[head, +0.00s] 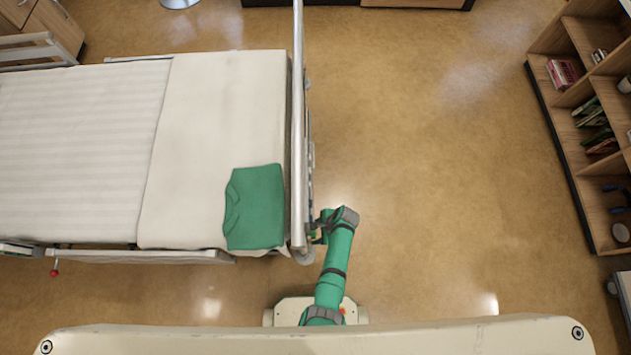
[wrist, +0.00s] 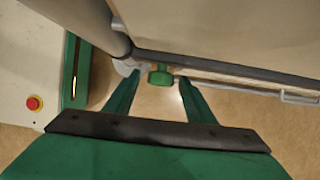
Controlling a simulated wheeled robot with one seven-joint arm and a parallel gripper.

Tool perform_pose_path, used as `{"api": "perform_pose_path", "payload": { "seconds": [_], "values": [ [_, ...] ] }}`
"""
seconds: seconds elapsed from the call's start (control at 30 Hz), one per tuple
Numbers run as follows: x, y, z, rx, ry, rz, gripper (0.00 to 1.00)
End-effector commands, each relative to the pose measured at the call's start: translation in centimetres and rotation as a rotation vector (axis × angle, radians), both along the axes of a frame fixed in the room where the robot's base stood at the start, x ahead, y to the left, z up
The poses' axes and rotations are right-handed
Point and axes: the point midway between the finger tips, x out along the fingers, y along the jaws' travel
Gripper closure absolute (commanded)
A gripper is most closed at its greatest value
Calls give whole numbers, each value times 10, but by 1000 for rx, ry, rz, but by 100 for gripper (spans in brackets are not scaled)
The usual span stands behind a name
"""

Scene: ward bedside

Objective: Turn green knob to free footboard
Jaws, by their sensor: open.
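The green knob (wrist: 160,76) sits under the lower edge of the footboard in the wrist view, between and beyond my fingertips. My gripper (wrist: 158,92) is open, with one green finger on each side of the knob's line and a gap to it. The footboard (head: 298,120) stands upright across the bed's right end in the head view; its panel (wrist: 225,35) also shows in the wrist view. In the head view my gripper (head: 318,228) is beside the footboard's near end, and the knob cannot be made out there.
The bed (head: 80,120) with a folded green garment (head: 256,207) fills the left. A metal corner post (wrist: 80,22) stands close to my left finger. Open floor (head: 430,170) lies right of the footboard. A wooden shelf (head: 572,150) stands at the far right.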

Motion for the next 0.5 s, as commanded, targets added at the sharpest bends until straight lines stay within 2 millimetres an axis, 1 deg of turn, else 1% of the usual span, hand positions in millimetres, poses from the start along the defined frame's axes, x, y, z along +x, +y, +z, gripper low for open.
{"api": "perform_pose_path", "payload": {
  "seconds": [0.1,0.37,0.4,0.47,0.5],
  "values": [
    [0,2,-5,0,0,0,50],
    [0,2,-6,-1,-1,0,50],
    [0,2,-6,-1,-1,0,52],
    [0,2,-6,-1,0,1,67],
    [0,2,-6,-1,0,1,76]
  ]
}}
